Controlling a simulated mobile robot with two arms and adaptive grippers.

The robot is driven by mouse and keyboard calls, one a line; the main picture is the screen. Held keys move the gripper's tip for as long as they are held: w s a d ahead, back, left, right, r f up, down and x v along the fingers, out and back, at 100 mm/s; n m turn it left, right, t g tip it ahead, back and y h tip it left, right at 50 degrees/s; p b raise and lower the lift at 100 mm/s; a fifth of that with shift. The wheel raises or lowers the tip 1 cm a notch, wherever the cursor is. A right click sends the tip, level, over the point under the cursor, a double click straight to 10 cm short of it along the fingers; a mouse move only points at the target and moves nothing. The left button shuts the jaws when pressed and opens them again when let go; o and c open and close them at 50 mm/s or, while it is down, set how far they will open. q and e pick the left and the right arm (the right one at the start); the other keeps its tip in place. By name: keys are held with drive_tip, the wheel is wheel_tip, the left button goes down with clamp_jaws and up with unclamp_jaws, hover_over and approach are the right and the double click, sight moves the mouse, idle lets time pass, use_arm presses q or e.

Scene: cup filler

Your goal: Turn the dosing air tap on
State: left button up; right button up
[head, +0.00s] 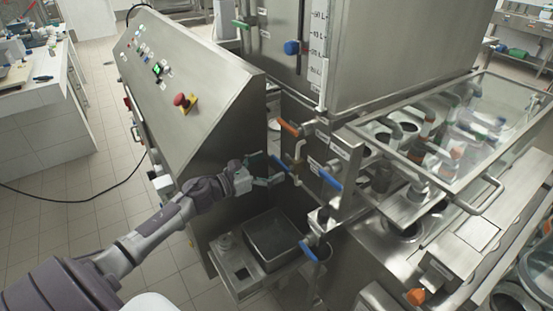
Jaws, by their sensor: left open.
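My left gripper (277,171) reaches in from the lower left, between the control panel and the filler machine. It is open, its fingers pointing right toward the tap handles. A blue lever handle (281,166) is at the fingertips; I cannot tell whether they touch it. Close by are an orange tap handle (289,128) above, a yellowish bent handle (297,153) and another blue handle (331,179) to the right. A lower blue handle (308,251) sits near the metal tray. The labels are too small to read, so I cannot tell which is the dosing air tap. My right gripper is not in view.
The sloped steel control panel (170,75) with a red stop button (182,100) stands left of my gripper. A square metal tray (247,238) lies below. A clear-lidded filling station (470,130) is at right.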

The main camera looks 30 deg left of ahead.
sight(280, 164)
use_arm(q)
drive_tip(key=shift+x, duration=1.2)
drive_tip(key=shift+f, duration=0.1)
